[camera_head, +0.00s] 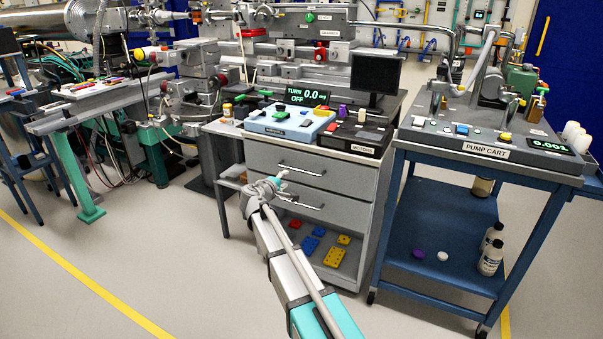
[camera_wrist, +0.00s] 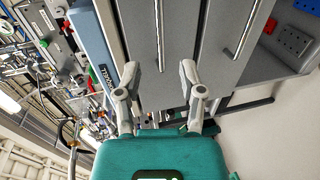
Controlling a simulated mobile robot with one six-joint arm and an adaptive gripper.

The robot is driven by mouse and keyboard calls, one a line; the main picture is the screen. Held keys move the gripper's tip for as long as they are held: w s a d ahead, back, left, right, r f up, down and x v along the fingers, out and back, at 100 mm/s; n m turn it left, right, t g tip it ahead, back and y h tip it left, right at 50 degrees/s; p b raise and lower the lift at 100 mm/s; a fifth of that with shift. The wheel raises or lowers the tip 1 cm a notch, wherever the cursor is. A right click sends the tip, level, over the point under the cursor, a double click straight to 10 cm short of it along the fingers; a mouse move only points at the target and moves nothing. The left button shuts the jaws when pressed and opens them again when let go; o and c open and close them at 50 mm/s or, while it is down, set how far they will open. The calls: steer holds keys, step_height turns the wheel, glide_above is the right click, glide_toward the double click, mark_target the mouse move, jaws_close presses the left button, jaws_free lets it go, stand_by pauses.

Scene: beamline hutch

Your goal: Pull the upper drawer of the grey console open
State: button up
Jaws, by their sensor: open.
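The grey console (camera_head: 369,178) stands in the middle of the head view. Its upper drawer (camera_head: 342,176) looks shut, with a silver bar handle (camera_head: 302,170). The lower drawer (camera_head: 345,215) below it also looks shut and has a similar handle (camera_head: 300,203). My gripper (camera_head: 279,178) is in front of the upper drawer, near the left end of its handle. In the wrist view, turned on its side, my gripper (camera_wrist: 159,68) is open and empty. The upper handle (camera_wrist: 160,35) lines up with the gap between the fingers; contact cannot be told.
A blue box (camera_head: 290,123) and a dark motor box (camera_head: 355,138) sit on the console top. An open shelf with coloured blocks (camera_head: 334,256) is below the drawers. The blue pump cart (camera_head: 480,170) stands close on the right. Floor (camera_head: 150,240) is clear at left.

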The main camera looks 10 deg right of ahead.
mark_target(299, 171)
steer(key=b+x, duration=0.2)
steer(key=x, duration=0.9)
steer(key=shift+w+d, duration=0.2)
steer(key=shift+d, duration=0.05)
jaws_close()
